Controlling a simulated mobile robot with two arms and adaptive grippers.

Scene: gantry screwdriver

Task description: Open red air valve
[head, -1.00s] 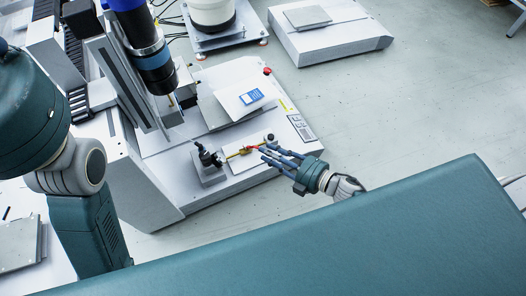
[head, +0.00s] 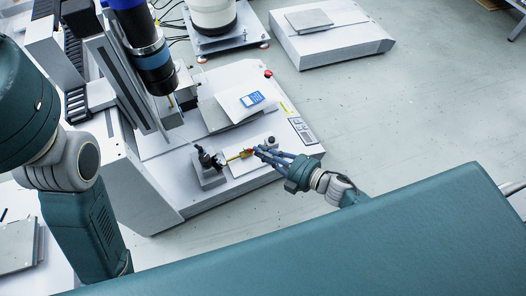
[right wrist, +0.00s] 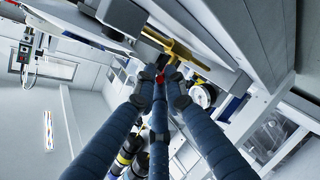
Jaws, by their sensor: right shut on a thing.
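The brass air valve (head: 238,155) sits on the light machine base, beside a small black regulator (head: 208,158). Its red handle (head: 249,151) shows only as a small bit at my right fingertips. My right gripper (head: 258,151) reaches in from the right, its dark blue fingers brought together on the handle. In the right wrist view the fingertips (right wrist: 160,80) close around the red handle (right wrist: 160,77), just below the brass valve body (right wrist: 175,47). Most of the handle is hidden by the fingers. My left gripper is out of view.
The machine column with a blue-and-black cylinder (head: 150,58) stands left of the valve. A tilted plate with a blue device (head: 252,98) lies behind it. A red button (head: 268,73) and a control panel (head: 303,130) are on the base.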

